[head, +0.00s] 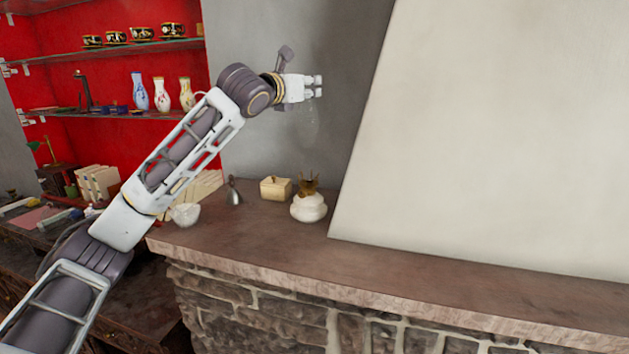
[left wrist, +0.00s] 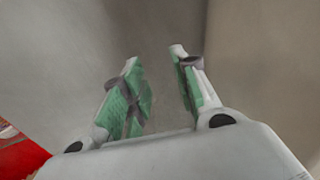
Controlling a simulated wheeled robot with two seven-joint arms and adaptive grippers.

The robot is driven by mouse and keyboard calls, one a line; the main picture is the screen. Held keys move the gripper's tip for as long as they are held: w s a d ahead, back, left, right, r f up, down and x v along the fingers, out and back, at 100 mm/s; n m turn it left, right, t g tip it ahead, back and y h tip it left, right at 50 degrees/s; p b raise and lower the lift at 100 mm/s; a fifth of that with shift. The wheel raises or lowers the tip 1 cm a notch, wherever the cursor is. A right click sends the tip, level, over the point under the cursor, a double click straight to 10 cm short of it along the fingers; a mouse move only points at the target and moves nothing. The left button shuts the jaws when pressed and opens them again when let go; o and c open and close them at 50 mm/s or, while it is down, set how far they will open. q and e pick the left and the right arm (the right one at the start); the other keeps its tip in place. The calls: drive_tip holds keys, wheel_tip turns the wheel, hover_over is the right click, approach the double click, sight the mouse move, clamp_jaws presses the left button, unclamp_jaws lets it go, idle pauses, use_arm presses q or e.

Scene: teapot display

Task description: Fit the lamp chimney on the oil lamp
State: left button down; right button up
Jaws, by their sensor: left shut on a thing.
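The oil lamp (head: 309,208) stands on the stone ledge, with a round white body and a brass burner on top. My left gripper (head: 319,86) is high above the lamp, almost straight over it in the head view. It is shut on the clear glass lamp chimney (head: 312,124), which shows only as a faint outline below the fingers against the grey wall. In the left wrist view the fingers (left wrist: 160,92) stand apart with the see-through glass hardly visible between them. The chimney's lower edge is too faint to place. My right gripper is out of view.
A cream box (head: 275,189), a small grey metal funnel-like thing (head: 234,191) and a white bowl (head: 185,214) stand left of the lamp on the ledge (head: 420,268). A pale slanted wall (head: 490,130) rises close to its right. Red shelves with vases and cups are at left.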

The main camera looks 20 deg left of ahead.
sight(303, 110)
use_arm(q)
drive_tip(key=shift+w+r, duration=0.1)
idle(0.4)
drive_tip(key=shift+f, duration=2.9)
